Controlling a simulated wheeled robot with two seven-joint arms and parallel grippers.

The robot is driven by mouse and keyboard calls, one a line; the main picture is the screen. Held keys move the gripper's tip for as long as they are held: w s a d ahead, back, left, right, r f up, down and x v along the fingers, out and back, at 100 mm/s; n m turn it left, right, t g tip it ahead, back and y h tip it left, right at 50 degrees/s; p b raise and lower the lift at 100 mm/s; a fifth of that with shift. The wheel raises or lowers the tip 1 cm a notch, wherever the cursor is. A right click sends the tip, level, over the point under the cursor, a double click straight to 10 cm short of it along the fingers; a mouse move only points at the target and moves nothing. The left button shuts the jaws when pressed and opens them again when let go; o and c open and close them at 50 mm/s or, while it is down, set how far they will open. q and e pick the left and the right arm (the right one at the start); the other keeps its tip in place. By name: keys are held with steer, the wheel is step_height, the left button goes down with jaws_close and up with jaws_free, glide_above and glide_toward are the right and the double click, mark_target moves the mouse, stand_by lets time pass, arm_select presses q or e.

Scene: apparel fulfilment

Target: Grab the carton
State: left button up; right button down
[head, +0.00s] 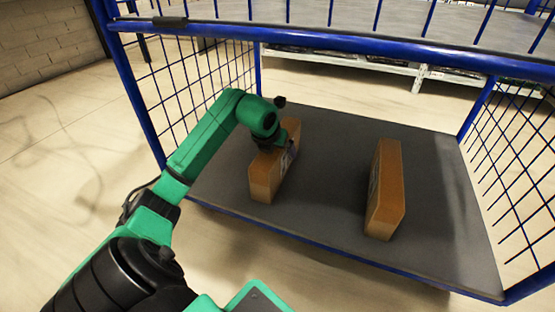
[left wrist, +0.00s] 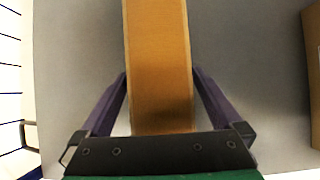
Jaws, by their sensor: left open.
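A brown carton (head: 265,176) stands on its narrow side on the grey cart deck, left of the middle. My left gripper (head: 291,146) is over this carton in the head view, and the hand hides part of it. In the left wrist view the carton (left wrist: 158,65) runs between the two purple fingers (left wrist: 160,85). The fingers are open, one on each side, with a narrow gap visible near each. A second brown carton (head: 386,190) stands to the right on the same deck. Its edge also shows at the right of the left wrist view (left wrist: 312,75). My right gripper is not in view.
The grey deck (head: 325,215) belongs to a blue wire cart with mesh sides and an upper shelf. A blue bar (head: 340,45) crosses above the deck's front. The deck between the cartons is clear. A white rack (head: 350,62) stands behind.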

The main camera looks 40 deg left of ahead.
arm_select(q)
steer(key=shift+r, duration=0.25)
steer(key=shift+d, duration=0.1)
jaws_close()
